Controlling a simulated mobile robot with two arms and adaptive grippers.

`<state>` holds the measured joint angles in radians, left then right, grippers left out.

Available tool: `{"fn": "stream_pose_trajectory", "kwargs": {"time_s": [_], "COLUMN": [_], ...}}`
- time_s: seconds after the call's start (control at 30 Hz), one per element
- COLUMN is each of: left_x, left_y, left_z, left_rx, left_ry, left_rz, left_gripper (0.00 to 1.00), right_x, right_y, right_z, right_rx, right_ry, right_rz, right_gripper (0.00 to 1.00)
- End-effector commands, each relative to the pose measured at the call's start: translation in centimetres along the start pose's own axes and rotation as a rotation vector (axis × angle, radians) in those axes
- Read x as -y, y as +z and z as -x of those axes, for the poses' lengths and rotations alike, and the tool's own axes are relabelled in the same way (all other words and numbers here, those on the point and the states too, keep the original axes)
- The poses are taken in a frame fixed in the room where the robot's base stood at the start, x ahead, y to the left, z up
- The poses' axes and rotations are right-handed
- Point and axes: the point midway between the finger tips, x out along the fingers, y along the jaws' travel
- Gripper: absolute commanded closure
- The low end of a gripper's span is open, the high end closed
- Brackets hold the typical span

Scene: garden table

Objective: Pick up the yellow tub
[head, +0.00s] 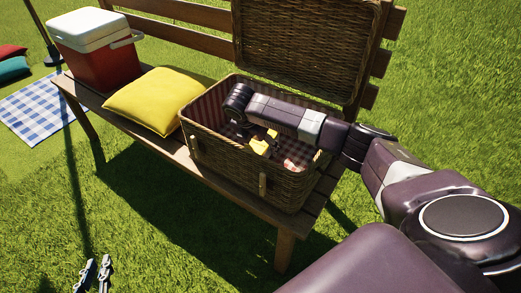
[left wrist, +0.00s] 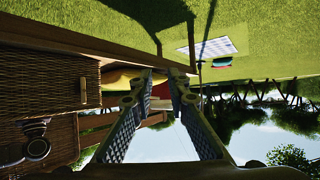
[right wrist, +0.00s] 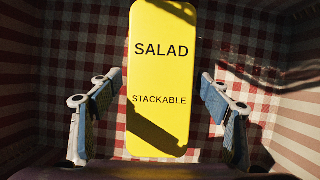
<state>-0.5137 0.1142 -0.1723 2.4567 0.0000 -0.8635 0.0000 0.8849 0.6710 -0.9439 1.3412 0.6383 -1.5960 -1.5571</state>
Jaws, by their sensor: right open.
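The yellow tub (right wrist: 160,75) lies in the wicker basket (head: 225,153), on its red-and-white checked lining. Its lid, in the right wrist view, reads "SALAD STACKABLE". In the head view only a part of the tub (head: 259,147) shows below my right arm. My right gripper (right wrist: 161,87) reaches down into the basket. Its fingers are apart, one on each side of the tub in the picture, with gaps between. My left gripper (head: 95,274) is open and empty over the grass, its fingers also apart in the left wrist view (left wrist: 160,85).
The basket stands on a wooden bench (head: 140,130) with its lid (head: 300,45) raised behind. A yellow cushion (head: 155,99) and a red cooler (head: 100,63) stand left of it. Basket walls surround my right gripper. Open grass (head: 180,215) lies in front.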

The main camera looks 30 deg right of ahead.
Motion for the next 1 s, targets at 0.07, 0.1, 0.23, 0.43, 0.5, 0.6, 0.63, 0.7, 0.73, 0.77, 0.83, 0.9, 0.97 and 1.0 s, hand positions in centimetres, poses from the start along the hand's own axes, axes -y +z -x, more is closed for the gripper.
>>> {"fn": "stream_pose_trajectory", "kwargs": {"time_s": [0.07,0.1,0.23,0.43,0.5,0.6,0.63,0.7,0.73,0.77,0.83,0.9,0.97,1.0], "left_x": [-0.2,-0.2,-0.3,-0.4,-0.4,-0.4,-0.4,-0.4,-0.4,-0.4,-0.4,-0.4,-0.4,-0.4], "left_y": [-1.1,-1.7,-2.8,-3.0,-3.0,-3.0,-3.0,-3.0,-3.0,-3.0,-3.0,-3.0,-3.0,-3.0], "left_z": [-0.2,-0.3,-0.3,-0.2,-0.2,-0.2,-0.2,-0.2,-0.2,-0.2,-0.2,-0.2,-0.2,-0.2], "left_rx": [-0.055,-0.078,-0.12,-0.129,-0.128,-0.127,-0.127,-0.127,-0.127,-0.127,-0.127,-0.127,-0.127,-0.127], "left_ry": [0.004,0.005,0.007,0.007,0.007,0.007,0.007,0.007,0.007,0.007,0.007,0.007,0.007,0.007], "left_rz": [0.0,0.0,0.0,0.0,0.0,0.0,0.0,0.0,0.0,0.0,0.0,0.0,0.0,0.0], "left_gripper": [0.85,0.85,0.85,0.85,0.85,0.85,0.85,0.85,0.85,0.85,0.85,0.85,0.85,0.85], "right_x": [0.0,0.0,0.0,0.0,0.0,0.0,0.0,0.0,0.0,0.0,0.0,0.0,0.0,0.0], "right_y": [-0.1,-0.1,0.0,0.0,0.0,0.0,0.0,0.0,0.0,0.0,0.0,0.0,0.0,0.0], "right_z": [-0.7,-0.9,-1.2,-1.2,-1.2,-1.2,-1.2,-1.2,-1.2,-1.2,-1.2,-1.2,-1.2,-1.2], "right_rx": [0.0,0.0,0.0,0.0,0.0,0.0,0.0,0.0,0.0,0.0,0.0,0.0,0.0,0.0], "right_ry": [0.0,-0.001,-0.001,0.0,0.0,0.0,0.0,0.0,0.0,0.0,0.0,-0.001,-0.001,-0.001], "right_rz": [0.0,0.0,0.0,0.001,0.001,0.001,0.001,0.001,0.001,0.001,0.001,0.001,0.001,0.001], "right_gripper": [0.29,0.29,0.29,0.29,0.31,0.42,0.45,0.53,0.56,0.6,0.68,0.75,0.82,0.86]}}
